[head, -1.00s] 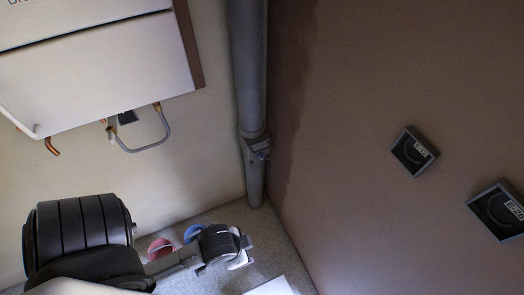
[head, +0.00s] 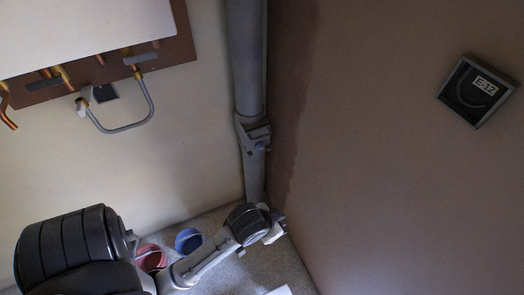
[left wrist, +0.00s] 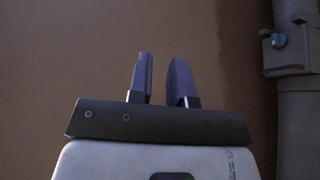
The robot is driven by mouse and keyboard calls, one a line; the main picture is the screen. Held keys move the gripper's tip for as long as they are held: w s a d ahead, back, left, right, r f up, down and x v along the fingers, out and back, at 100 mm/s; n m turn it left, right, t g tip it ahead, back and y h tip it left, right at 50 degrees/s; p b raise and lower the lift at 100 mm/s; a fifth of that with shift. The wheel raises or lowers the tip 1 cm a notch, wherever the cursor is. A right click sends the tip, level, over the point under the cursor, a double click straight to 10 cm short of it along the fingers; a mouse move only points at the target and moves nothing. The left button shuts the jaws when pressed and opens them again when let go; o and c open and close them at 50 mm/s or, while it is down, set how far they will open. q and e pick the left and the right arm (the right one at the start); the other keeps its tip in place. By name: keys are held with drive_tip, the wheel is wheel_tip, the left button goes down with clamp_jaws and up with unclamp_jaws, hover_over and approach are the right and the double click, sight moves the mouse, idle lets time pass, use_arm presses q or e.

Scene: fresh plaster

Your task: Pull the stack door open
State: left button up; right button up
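The grey stack pipe (head: 246,60) runs down the corner between the cream wall and the brown wall. Its collar with a small access door (head: 254,136) and a bluish catch sits low on the pipe. In the left wrist view part of the fitting (left wrist: 288,42) shows at the upper right edge. My left gripper (head: 277,229) is below the door in the head view, near the foot of the pipe and apart from the door. In the left wrist view its two fingers (left wrist: 161,78) stand apart with nothing between them, facing the brown wall. My right gripper is out of view.
A boiler (head: 80,40) with copper pipes and a grey looped hose (head: 125,128) hangs at the left. A red bucket (head: 151,257) and a blue bucket (head: 188,240) stand on the floor. A labelled dark box (head: 478,91) is on the brown wall.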

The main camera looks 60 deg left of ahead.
use_arm(q)
drive_tip(key=w+a+f+n+y+b, duration=0.2)
drive_tip(key=w+a+f+y+b, duration=0.15)
drive_tip(key=a+f+b, duration=0.35)
drive_tip(key=m+t+y, duration=0.3)
drive_tip(key=m+y, duration=0.5)
drive_tip(key=y, duration=0.5)
approach(263, 133)
drive_tip(key=w+a+r, duration=0.1)
drive_tip(key=a+r, duration=0.1)
drive_tip(key=a, duration=0.1)
drive_tip(key=w+a+r+b, duration=0.1)
drive_tip(key=a, duration=0.1)
drive_tip(key=shift+w+a+r, duration=0.25)
drive_tip(key=shift+w+r, duration=0.05)
drive_tip(key=shift+r, duration=0.05)
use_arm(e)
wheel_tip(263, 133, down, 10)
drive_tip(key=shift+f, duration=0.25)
use_arm(q)
drive_tip(key=shift+c, duration=0.2)
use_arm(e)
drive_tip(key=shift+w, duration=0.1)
use_arm(q)
clamp_jaws()
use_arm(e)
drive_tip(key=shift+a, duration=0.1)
